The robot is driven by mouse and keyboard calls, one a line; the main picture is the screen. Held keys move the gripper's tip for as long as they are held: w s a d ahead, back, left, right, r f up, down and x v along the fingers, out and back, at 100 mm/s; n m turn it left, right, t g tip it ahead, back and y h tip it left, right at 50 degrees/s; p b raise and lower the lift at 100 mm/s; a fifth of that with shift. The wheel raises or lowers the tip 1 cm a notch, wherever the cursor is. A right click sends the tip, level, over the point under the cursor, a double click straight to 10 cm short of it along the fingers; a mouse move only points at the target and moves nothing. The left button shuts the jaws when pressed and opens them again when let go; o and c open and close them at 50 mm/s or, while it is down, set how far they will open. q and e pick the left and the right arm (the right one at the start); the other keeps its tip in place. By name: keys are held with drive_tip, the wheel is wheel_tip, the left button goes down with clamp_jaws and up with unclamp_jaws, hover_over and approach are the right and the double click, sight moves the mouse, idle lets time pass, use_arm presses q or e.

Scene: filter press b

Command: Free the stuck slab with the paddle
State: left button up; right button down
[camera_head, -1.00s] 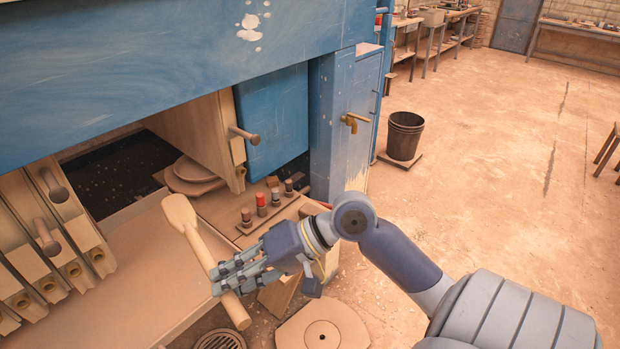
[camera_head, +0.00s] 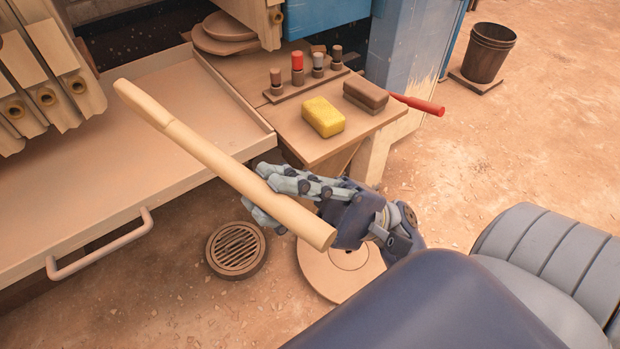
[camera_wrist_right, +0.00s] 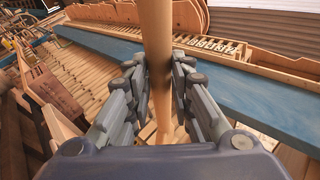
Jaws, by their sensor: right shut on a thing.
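The pale wooden paddle (camera_head: 200,145) is held in my right gripper (camera_head: 275,195). It slants above the tray, with one end up to the left and the thick round end down to the right. Its shaft also runs between the fingers in the right wrist view (camera_wrist_right: 158,50). The fingers are shut around it. Tan filter plates (camera_head: 50,75) with round holes stand at the upper left, and another plate (camera_head: 255,12) is at the top. Which slab is stuck I cannot tell; flat tan pieces (camera_head: 225,38) lie stacked behind the tray. My left gripper is out of view.
The wide tray (camera_head: 60,215) has a front handle (camera_head: 100,247). A side shelf (camera_head: 315,155) holds a yellow sponge (camera_head: 323,117), a brown block (camera_head: 365,96) and several pegs. A red handle (camera_head: 420,104) juts from it. A floor drain (camera_head: 236,250) and a bucket (camera_head: 488,52) are nearby.

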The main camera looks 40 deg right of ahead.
use_arm(q)
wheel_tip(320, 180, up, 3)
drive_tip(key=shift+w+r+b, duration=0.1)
drive_tip(key=shift+b, duration=1.1)
use_arm(e)
drive_tip(key=d+m+t, duration=0.1)
drive_tip(key=s+d+f+m+t, duration=0.1)
drive_tip(key=d+t, duration=0.1)
drive_tip(key=shift+s+f+m+y, duration=0.15)
drive_tip(key=shift+s+m+y, duration=0.15)
drive_tip(key=shift+m, duration=0.1)
